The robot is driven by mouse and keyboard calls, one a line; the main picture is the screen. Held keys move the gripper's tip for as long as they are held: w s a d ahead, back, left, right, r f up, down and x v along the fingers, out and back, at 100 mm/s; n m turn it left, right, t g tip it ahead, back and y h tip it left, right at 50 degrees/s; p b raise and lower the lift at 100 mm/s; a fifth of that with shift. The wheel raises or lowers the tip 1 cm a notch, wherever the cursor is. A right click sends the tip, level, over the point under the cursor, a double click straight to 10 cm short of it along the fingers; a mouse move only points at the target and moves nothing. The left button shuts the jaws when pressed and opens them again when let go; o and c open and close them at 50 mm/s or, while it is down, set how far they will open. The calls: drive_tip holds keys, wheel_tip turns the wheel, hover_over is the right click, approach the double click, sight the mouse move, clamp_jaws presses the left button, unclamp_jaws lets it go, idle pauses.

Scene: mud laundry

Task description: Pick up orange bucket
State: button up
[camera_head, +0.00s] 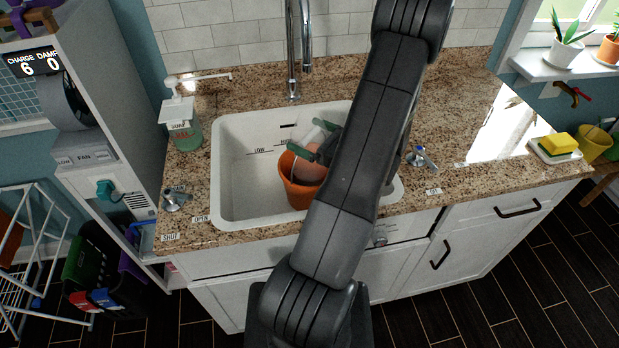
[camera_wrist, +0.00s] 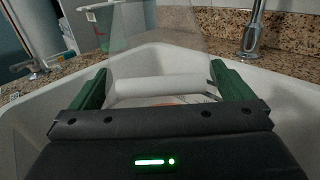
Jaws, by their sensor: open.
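The orange bucket (camera_head: 300,194) stands in the white sink basin, right of its middle, partly hidden behind my arm. My gripper (camera_head: 313,138) is open above the bucket, with its green fingers spread. In the wrist view, my gripper (camera_wrist: 163,82) has a pale horizontal cylinder (camera_wrist: 158,88) between its fingers. This looks like the bucket's handle grip, but I cannot be sure. It shows in the head view too, as a whitish bar (camera_head: 310,137). A little orange shows below it in the wrist view. I cannot tell whether either finger touches it.
The sink (camera_head: 235,165) has walls close around my gripper, with a tall faucet (camera_head: 293,60) behind. A soap dispenser (camera_head: 182,125) stands at the left. The granite counter (camera_head: 455,110) at the right is mostly clear, with a yellow sponge (camera_head: 555,143) on a dish at its end.

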drive_tip(key=c, duration=1.4)
drive_tip(key=shift+r, duration=0.1)
